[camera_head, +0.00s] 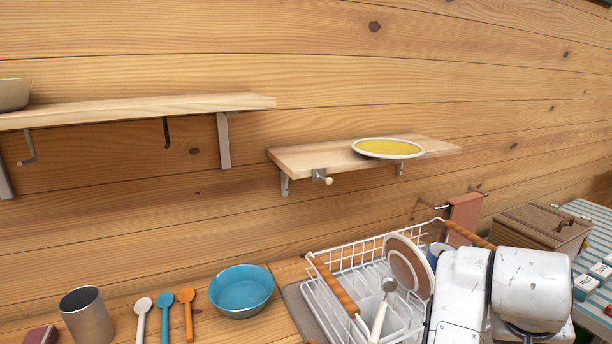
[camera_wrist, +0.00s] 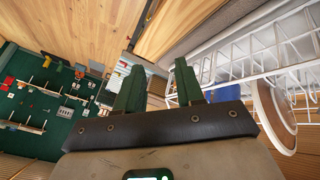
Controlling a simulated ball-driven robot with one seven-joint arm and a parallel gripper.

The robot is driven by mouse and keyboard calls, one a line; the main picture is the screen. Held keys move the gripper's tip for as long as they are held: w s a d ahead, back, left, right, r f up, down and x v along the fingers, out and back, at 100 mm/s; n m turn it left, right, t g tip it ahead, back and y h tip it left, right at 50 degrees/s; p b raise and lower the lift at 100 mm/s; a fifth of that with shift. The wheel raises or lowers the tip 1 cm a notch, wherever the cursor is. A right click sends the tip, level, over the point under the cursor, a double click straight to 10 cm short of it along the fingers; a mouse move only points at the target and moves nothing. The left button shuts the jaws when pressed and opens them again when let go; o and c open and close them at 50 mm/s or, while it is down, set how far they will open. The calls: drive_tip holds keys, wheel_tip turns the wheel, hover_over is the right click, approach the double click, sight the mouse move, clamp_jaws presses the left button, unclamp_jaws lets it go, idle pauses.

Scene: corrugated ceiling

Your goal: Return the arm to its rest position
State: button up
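My gripper (camera_wrist: 159,66) shows in the wrist view with its two green fingers apart and nothing seen between them. In the head view my white, scuffed arm (camera_head: 500,290) is at the bottom right, in front of the dish rack's right end. The gripper fingers cannot be made out there. In the wrist view the white rack (camera_wrist: 245,62) and a brown-and-white plate (camera_wrist: 273,112) are to the right of the fingers. I cannot tell whether the arm touches the rack.
The dish rack (camera_head: 322,296) holds a plate (camera_head: 408,262). A blue bowl (camera_head: 241,290), several spoons and a metal cup (camera_head: 87,315) stand to the left. A wall shelf (camera_head: 318,158) bears a yellow plate (camera_head: 388,147). A wicker box (camera_head: 541,226) is at right. The wall area above is clear.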

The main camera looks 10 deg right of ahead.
drive_tip(key=s+a+f+n+y, duration=0.2)
drive_tip(key=s+f, duration=0.6)
drive_tip(key=f, duration=0.3)
drive_tip(key=s+a+f+n+y, duration=0.1)
drive_tip(key=s+a+f+n, duration=0.15)
drive_tip(key=s+f, duration=0.7)
drive_tip(key=s+a+f+g+y, duration=0.1)
drive_tip(key=s+a+f+y, duration=0.1)
drive_tip(key=s+a+f, duration=0.4)
drive_tip(key=shift+s+f+n+g+y, duration=0.15)
drive_tip(key=shift+s+n+g+y, duration=0.3)
drive_tip(key=shift+s, duration=0.25)
drive_tip(key=shift+a, duration=0.1)
